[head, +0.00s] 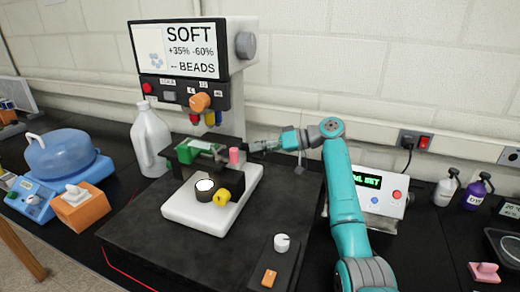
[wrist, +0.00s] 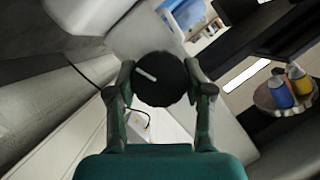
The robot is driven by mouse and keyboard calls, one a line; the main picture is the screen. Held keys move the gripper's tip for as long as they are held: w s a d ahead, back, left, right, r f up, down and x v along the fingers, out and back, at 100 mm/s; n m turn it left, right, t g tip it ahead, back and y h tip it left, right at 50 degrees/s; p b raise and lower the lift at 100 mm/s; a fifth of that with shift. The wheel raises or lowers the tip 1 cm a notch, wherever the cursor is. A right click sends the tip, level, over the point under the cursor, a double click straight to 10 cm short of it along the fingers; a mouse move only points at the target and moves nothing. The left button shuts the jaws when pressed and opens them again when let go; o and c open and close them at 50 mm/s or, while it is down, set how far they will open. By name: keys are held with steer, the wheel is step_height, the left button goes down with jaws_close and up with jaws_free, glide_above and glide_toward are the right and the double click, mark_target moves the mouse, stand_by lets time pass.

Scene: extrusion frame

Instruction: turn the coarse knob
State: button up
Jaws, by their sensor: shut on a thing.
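A round black knob (wrist: 172,88) with a short white line on its face is in the middle of the wrist view; no label on it is readable. The white line slants down to the right. My gripper (wrist: 163,82) is shut on this coarse knob, one finger on each side of its rim. The knob cannot be made out clearly there.
Near my gripper are a pink knob (head: 234,156), a yellow knob (head: 222,197) and the instrument's white base (head: 185,212). A white jug (head: 150,138) stands left. A white box with a green display (head: 380,190) stands right. The dark bench front is mostly clear.

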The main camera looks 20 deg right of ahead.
steer(key=o, duration=1.1)
steer(key=shift+o, duration=0.2)
steer(key=shift+d, duration=0.1)
steer(key=v, duration=1.2)
stand_by(0.5)
